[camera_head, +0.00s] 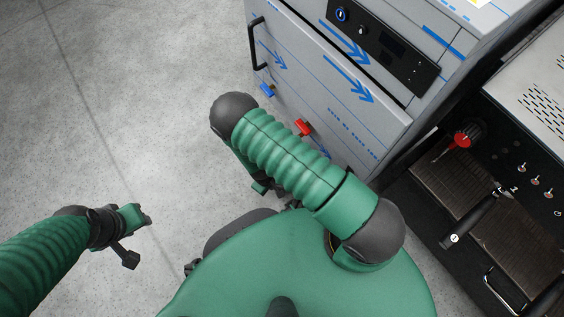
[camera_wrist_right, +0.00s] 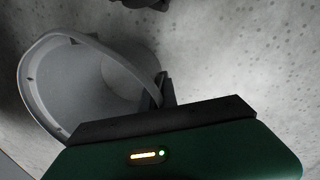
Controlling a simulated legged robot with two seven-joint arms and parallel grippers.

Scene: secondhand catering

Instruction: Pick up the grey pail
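The grey pail (camera_wrist_right: 85,75) shows only in the right wrist view, at the left. I look into its open mouth, and a broad grey rim or handle band curves round the top. My right gripper (camera_wrist_right: 160,88) has its dark fingers close together at the right end of that band and appears shut on it. In the head view the right gripper and the pail are hidden behind my arm and body. My left gripper (camera_head: 138,216) is over bare floor at the lower left of the head view. Its finger opening is unclear.
A grey cabinet (camera_head: 290,70) with blue arrows and a black handle stands ahead, close to my right arm. A coffee machine (camera_head: 464,180) with a drip tray is at the right. The speckled floor (camera_head: 120,100) at the left is clear.

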